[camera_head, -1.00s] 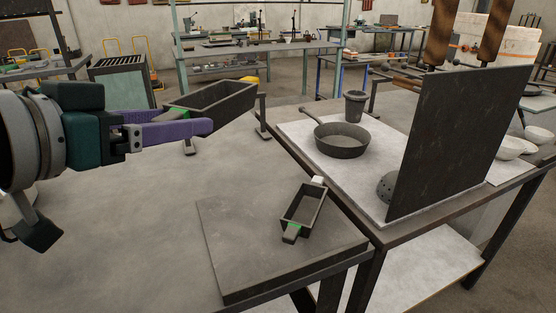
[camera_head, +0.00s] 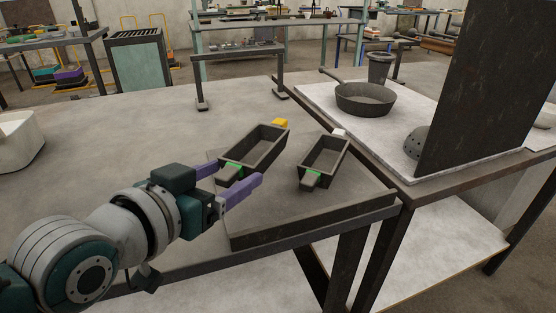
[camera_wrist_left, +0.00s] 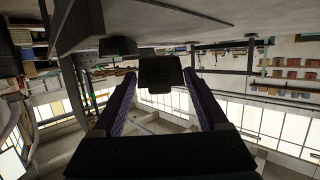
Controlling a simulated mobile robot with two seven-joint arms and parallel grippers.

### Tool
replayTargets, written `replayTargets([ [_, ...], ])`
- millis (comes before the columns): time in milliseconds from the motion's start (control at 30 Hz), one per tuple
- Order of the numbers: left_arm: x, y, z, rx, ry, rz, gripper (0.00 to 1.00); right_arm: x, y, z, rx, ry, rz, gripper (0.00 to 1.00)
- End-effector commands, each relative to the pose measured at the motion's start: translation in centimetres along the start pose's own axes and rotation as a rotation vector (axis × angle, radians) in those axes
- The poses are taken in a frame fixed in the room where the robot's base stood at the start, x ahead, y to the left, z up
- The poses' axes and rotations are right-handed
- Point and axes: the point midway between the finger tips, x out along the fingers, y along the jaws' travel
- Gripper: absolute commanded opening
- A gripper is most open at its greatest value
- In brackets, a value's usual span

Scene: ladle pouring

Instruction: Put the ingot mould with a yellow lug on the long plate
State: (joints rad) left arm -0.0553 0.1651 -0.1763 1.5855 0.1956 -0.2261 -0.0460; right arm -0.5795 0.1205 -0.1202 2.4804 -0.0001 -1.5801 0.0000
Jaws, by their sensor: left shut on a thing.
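The ingot mould with a yellow lug (camera_head: 258,148) is a dark open trough. Its yellow lug is at the far end and a green mark is at the near end. My left gripper (camera_head: 229,183) is shut on its near end, with one purple finger on each side. In the left wrist view the mould's dark end (camera_wrist_left: 159,73) shows between the fingers. The mould is over the left part of the long plate (camera_head: 312,207), a dark slab at the table's front corner. I cannot tell whether it touches the plate. My right gripper is not in view.
A second mould with a white lug (camera_head: 325,155) stands on the plate, close to the right of the held one. A pan (camera_head: 365,100), a dark cup (camera_head: 379,67) and a tall dark panel (camera_head: 485,90) stand on the right-hand table. The grey table (camera_head: 130,140) is clear behind my arm.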

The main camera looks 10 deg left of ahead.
Motion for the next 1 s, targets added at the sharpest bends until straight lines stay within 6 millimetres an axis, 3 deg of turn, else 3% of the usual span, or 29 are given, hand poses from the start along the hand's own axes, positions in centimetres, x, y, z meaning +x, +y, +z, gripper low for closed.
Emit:
replayTargets([
  [333, 1.2, 0.0, 3.6, 0.0, 0.008, -0.001, 0.0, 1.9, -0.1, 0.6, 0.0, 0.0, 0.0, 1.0],
  [733, 1.4, -0.1, 4.0, 0.0, 0.009, -0.001, 0.0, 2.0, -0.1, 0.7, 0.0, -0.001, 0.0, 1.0],
  [767, 1.3, 0.0, 4.3, 0.0, 0.0, -0.001, 0.79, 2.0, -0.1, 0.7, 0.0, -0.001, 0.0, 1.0],
  [933, 1.3, 0.0, 4.3, 0.0, 0.0, -0.001, 0.98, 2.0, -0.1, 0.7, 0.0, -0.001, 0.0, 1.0],
  [1000, 1.3, 0.0, 4.3, 0.0, 0.0, -0.001, 1.0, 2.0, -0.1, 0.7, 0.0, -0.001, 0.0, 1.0],
])
